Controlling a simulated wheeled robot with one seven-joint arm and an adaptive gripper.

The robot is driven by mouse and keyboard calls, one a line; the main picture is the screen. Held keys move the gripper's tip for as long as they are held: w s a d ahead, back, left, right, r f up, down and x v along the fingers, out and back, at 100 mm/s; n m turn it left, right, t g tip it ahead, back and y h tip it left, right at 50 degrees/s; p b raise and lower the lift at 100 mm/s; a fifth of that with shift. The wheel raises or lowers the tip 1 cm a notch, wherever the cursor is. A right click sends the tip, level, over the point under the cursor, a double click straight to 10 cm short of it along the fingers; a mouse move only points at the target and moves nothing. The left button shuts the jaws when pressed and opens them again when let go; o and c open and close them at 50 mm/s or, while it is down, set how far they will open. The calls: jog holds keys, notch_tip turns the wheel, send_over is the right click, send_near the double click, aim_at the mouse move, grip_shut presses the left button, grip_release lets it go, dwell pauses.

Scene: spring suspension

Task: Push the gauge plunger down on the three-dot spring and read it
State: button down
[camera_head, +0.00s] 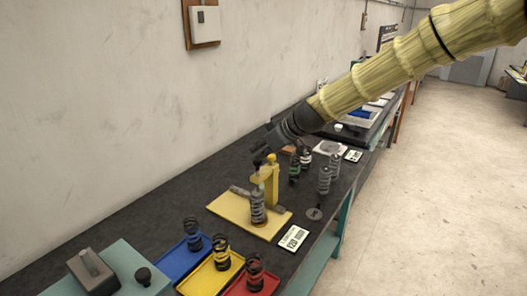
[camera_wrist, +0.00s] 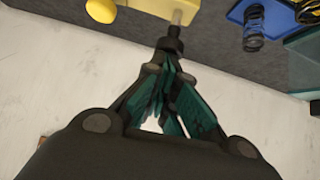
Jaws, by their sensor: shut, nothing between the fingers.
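A yellow gauge stand (camera_head: 264,187) rises from a flat yellow base plate (camera_head: 228,212) on the bench. A grey coil spring (camera_head: 258,208) stands upright on the plate under the gauge; dots on it are too small to tell. The gauge plunger has a black cap (camera_wrist: 174,40) on a pale rod (camera_wrist: 180,17) in the wrist view. My gripper (camera_wrist: 171,55) is shut and empty, pointing at the plunger cap, with its fingertips at or very close to it; I cannot tell if they touch. In the head view my gripper (camera_head: 261,157) is right above the stand.
Blue (camera_head: 178,262), yellow (camera_head: 208,279) and red (camera_head: 241,288) trays each hold a dark spring at the front. More springs (camera_head: 324,181) stand right of and behind the gauge. A card (camera_head: 293,238) lies by the bench edge.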

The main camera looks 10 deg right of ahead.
jog(key=f, duration=0.1)
jog(key=s+f, duration=0.1)
jog(key=shift+s+f+g, duration=0.1)
jog(key=shift+f+g, duration=0.25)
jog(key=shift+g, duration=0.05)
jog(key=shift+t, duration=0.3)
jog(key=r+p, duration=0.1)
jog(key=r, duration=0.2)
jog(key=w+r+p, duration=0.1)
jog(key=r+p, duration=0.1)
jog(key=r, duration=0.1)
jog(key=shift+w, duration=0.15)
jog(key=b+v, duration=0.3)
jog(key=v, duration=0.7)
jog(key=shift+r, duration=0.45)
